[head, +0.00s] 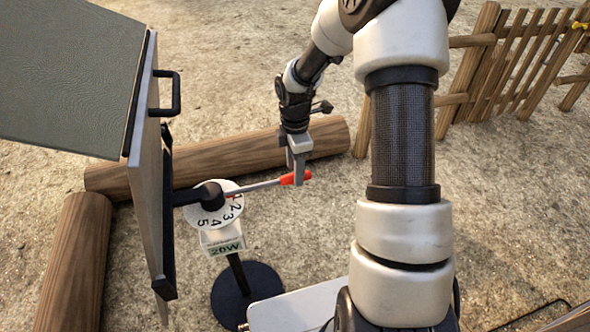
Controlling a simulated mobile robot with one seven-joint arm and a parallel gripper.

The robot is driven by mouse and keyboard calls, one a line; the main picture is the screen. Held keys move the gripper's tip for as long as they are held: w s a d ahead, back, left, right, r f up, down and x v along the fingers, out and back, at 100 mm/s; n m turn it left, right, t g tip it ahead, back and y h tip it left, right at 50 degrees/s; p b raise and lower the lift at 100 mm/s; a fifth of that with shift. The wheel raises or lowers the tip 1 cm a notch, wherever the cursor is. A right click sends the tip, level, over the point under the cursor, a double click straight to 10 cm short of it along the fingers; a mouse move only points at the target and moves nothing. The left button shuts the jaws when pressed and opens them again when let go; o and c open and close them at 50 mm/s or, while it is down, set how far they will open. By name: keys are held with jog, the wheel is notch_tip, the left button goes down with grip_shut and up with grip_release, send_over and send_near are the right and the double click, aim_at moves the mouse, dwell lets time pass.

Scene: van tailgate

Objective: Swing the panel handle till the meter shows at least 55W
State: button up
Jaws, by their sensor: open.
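The panel (158,180) stands at the left, seen nearly edge-on in the head view. Its handle is a grey rod (252,187) with a red-orange grip (294,178), pointing right from a black hub (207,194). A white dial (233,203) with numbers sits behind the hub; 2, 3, 4 and 5 show, and the rod covers the area near the top number. The meter (224,247) below reads 20W. My gripper (299,174) is open at the red grip, with its fingers pointing down around or beside it; contact cannot be told.
Logs (230,156) lie on the ground behind and to the left (75,262). The meter's post stands on a round black base (247,297). A wooden fence (510,62) is at the upper right. Open sandy ground lies between the dial and my arm.

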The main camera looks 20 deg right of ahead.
notch_tip(320, 180, up, 16)
jog(key=p, duration=0.3)
jog(key=shift+r, duration=0.1)
